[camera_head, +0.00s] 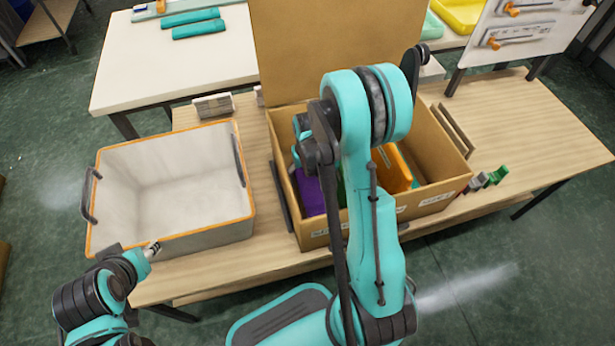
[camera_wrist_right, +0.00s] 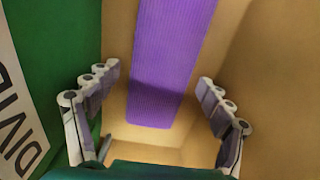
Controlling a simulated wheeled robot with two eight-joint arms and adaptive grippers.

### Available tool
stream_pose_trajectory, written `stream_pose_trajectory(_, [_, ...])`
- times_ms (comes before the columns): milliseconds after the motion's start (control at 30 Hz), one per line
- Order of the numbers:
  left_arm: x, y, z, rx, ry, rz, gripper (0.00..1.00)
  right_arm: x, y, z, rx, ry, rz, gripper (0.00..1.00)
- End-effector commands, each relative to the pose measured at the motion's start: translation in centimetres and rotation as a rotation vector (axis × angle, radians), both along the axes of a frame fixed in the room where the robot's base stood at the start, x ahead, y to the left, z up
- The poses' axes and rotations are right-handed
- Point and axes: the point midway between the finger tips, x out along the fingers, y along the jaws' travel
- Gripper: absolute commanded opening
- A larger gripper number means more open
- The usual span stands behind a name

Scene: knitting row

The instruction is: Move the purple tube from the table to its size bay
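The purple tube shows in the head view (camera_head: 311,196) inside the cardboard box (camera_head: 458,190), at its left end and partly behind my arm. In the right wrist view the ribbed purple tube (camera_wrist_right: 168,60) runs from the top edge to near the middle, against tan cardboard. My right gripper (camera_wrist_right: 158,78) is open, with its fingers apart on either side of the tube and visible gaps to it.
A green panel (camera_wrist_right: 45,55) with a white printed label stands left of the fingers. An orange piece (camera_head: 392,168) is in the box's right part. An empty grey bin (camera_head: 243,222) with orange rim stands left of the box. Small clips (camera_head: 485,181) lie right.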

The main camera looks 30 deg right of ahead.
Motion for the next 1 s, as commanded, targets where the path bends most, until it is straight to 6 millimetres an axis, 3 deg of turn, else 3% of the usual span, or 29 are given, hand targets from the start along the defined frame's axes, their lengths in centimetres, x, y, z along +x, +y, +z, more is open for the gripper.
stream_pose_trajectory(267, [0.0,0.0,0.1,0.0,0.0,0.0,0.4,0.0,0.0,0.6,0.0,0.0,0.0,0.8])
stream_pose_trajectory(700, [0.0,0.0,4.3,0.0,0.0,0.0,0.4,-0.1,0.0,9.6,0.0,0.0,0.0,0.8])
stream_pose_trajectory(1000, [0.0,0.0,5.2,0.0,0.0,0.0,0.4,0.0,0.0,12.3,0.0,0.0,0.0,0.8])
